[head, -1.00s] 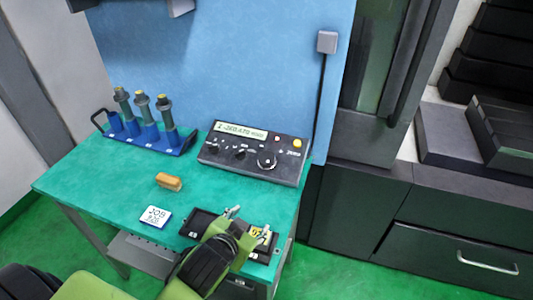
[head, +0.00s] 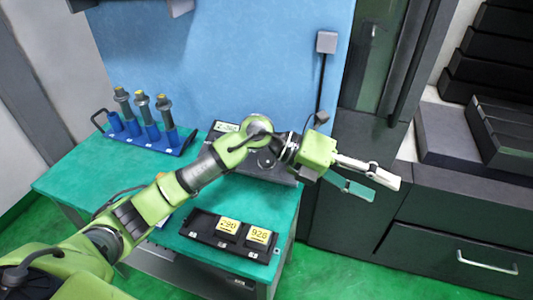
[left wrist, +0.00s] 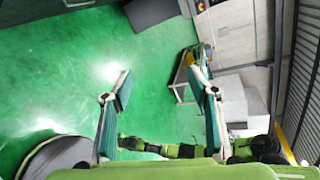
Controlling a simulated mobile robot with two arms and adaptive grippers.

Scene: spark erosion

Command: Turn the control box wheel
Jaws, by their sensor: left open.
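The dark control box (head: 252,170) stands at the back right of the green table, mostly behind my left arm. A corner of its lit display shows at its upper left. Its round black wheel (head: 266,159) shows only partly below my forearm. My left gripper (head: 385,187) is open and empty. It is to the right of the box, past the table's right edge, with its fingers pointing right. In the left wrist view, the spread fingers (left wrist: 158,78) have nothing between them, only green floor beyond. My right gripper is not in view.
A blue rack (head: 150,141) with several upright tool holders stands at the back left of the green table (head: 75,170). A black tray (head: 205,232) with yellow-labelled pieces lies at the front. A blue panel (head: 220,60) rises behind; dark cabinets (head: 460,220) stand right.

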